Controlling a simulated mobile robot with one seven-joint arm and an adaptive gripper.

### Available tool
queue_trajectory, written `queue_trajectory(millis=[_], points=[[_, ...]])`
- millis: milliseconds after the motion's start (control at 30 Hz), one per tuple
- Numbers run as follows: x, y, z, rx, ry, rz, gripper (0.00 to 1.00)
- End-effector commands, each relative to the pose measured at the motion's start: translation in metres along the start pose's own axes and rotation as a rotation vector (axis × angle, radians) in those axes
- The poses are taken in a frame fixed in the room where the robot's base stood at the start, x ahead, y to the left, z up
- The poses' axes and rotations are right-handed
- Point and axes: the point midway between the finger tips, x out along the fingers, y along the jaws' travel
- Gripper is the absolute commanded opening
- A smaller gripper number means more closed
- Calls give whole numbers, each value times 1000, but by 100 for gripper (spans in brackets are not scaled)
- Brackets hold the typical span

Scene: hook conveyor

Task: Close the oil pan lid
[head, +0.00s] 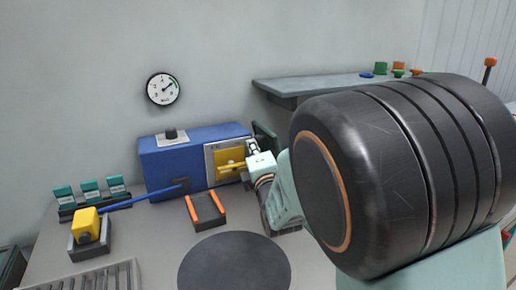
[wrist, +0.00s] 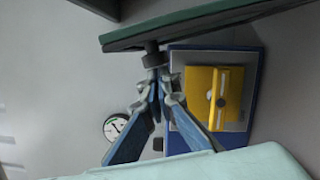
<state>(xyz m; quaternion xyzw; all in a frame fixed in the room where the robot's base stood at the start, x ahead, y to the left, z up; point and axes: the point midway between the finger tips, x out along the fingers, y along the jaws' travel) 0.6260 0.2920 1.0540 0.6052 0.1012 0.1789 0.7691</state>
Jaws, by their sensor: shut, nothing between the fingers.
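A blue box (head: 195,155) stands against the back wall, with a pale front frame and a yellow part with a bar handle (head: 231,167) in it. A dark green panel, which looks like the open lid (head: 265,140), stands out from the box's right side. In the wrist view the lid (wrist: 205,25) crosses the top, with a dark round knob (wrist: 152,57) on its near face. My gripper (head: 253,148) is by the lid, right of the yellow part. In the wrist view my gripper (wrist: 159,80) is shut and empty, its tips just below the knob; contact is unclear.
A wall shelf (head: 320,85) with small coloured knobs is above right. A tray with orange rails (head: 206,211), a dark round disc (head: 235,262) and a yellow block on a holder (head: 87,226) are on the bench. A gauge (head: 163,88) hangs on the wall.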

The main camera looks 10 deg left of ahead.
Motion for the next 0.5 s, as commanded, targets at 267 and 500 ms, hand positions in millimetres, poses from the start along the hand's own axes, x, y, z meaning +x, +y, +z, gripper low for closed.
queue_trajectory(millis=[267,500], points=[[4,5,16,87,-5,-19,0],[11,11,47,267,-7,-62,0]])
